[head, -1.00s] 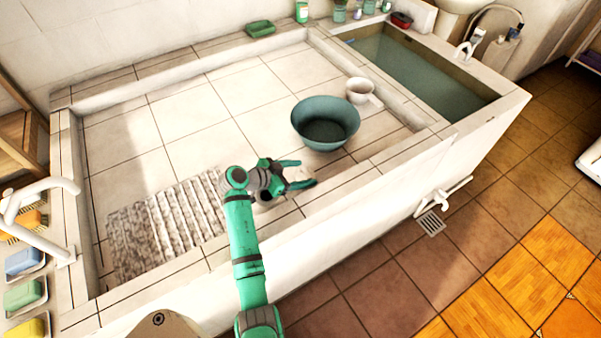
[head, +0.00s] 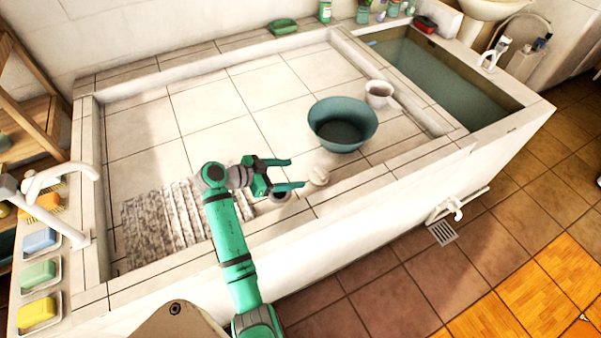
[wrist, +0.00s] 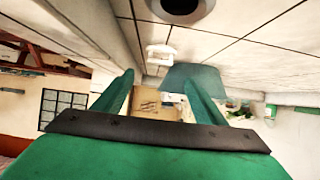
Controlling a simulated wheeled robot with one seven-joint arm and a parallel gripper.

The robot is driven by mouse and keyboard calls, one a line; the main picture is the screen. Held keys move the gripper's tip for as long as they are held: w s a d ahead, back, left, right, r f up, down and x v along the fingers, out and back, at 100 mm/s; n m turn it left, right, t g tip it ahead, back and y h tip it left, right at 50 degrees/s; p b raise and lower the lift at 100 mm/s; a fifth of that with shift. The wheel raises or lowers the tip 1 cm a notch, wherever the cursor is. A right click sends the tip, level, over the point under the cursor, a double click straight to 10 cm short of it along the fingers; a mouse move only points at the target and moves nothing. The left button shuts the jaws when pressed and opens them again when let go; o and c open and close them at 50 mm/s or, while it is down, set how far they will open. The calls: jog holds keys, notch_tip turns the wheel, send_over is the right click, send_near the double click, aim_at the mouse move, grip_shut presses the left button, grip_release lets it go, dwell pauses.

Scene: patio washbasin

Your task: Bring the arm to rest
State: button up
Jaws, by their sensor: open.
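My green gripper (head: 297,174) is open and empty, above the near side of the tiled washbasin (head: 215,105). A small white object (head: 319,176) sits just right of the fingertips, apart from them; it also shows in the wrist view (wrist: 160,54). A dark round opening with a pale rim (head: 281,196) lies below the gripper and shows at the top of the wrist view (wrist: 182,6). My two fingers stand apart in the wrist view, with nothing between them close by.
A teal bowl (head: 343,141) stands right of the gripper, with a white dipper (head: 378,95) behind it. A ribbed washboard area (head: 165,220) lies left. A water trough (head: 440,85) is at the back right. Soap dishes (head: 38,275) and a white tap (head: 60,185) are at left.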

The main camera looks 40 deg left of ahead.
jog(key=shift+s+a+r, duration=0.2)
jog(key=shift+s+r, duration=0.1)
jog(key=shift+s, duration=0.2)
